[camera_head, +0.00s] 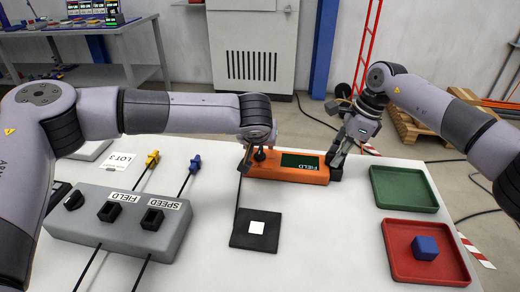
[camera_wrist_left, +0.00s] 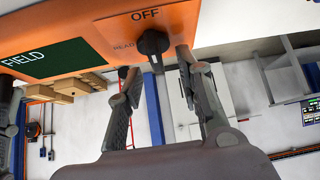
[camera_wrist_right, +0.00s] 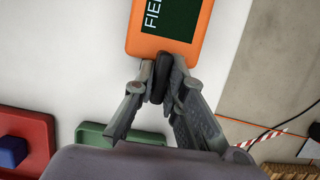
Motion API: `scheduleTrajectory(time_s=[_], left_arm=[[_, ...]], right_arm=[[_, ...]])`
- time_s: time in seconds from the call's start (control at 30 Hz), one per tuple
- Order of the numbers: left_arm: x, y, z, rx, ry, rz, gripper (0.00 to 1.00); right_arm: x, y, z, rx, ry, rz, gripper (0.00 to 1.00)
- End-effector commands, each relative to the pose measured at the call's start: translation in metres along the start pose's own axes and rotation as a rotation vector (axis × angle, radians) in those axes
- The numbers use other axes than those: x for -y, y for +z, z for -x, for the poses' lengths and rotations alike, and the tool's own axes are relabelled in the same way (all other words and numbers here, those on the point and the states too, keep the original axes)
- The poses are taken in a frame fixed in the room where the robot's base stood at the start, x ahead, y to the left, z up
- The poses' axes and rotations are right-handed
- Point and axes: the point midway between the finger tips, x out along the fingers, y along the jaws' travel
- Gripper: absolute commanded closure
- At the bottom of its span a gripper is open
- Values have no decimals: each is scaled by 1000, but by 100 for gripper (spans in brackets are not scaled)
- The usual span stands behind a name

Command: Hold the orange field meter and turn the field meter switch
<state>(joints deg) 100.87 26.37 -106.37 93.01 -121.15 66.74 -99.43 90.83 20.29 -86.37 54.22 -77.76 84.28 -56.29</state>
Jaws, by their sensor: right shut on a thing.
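The orange field meter (camera_head: 262,171) lies across the table's far part, with a dark green FIELD display (camera_head: 301,161). My right gripper (camera_head: 336,165) is shut on the dark grip at the meter's right end; the right wrist view shows the grip (camera_wrist_right: 160,78) between the fingers. My left gripper (camera_head: 254,156) is over the meter's left end. In the left wrist view the black field meter switch (camera_wrist_left: 152,42) sits beside the OFF and READ labels. The left fingers (camera_wrist_left: 159,64) are apart, just short of the switch; contact is not clear.
A black plate (camera_head: 246,243) with a white square lies in front of the meter. A green tray (camera_head: 404,205) and a red tray (camera_head: 440,274) holding a blue cube (camera_head: 425,247) are at right.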

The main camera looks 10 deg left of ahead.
Motion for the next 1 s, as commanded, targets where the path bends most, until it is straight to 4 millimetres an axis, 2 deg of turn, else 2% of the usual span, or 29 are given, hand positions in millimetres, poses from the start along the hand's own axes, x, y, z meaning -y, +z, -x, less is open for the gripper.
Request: scheduleTrajectory(time_s=[0.2, 0.33, 0.7, 0.83, 1.0], left_arm=[[0, 0, 1, 0, 0, 0, 67], [0, -1, 12, -2, 0, 1, 67], [0, -1, 87, -3, 1, 0, 67], [0, -1, 106, -2, 0, 1, 67], [0, 0, 119, 0, -1, 1, 67]], right_arm=[[0, -1, 0, -2, 0, -1, 100], [0, -1, 0, -2, 0, -1, 100], [0, -1, 0, -2, 0, -1, 100], [0, -1, 0, -2, 0, -1, 100], [0, -1, 0, -2, 0, -1, 100]])
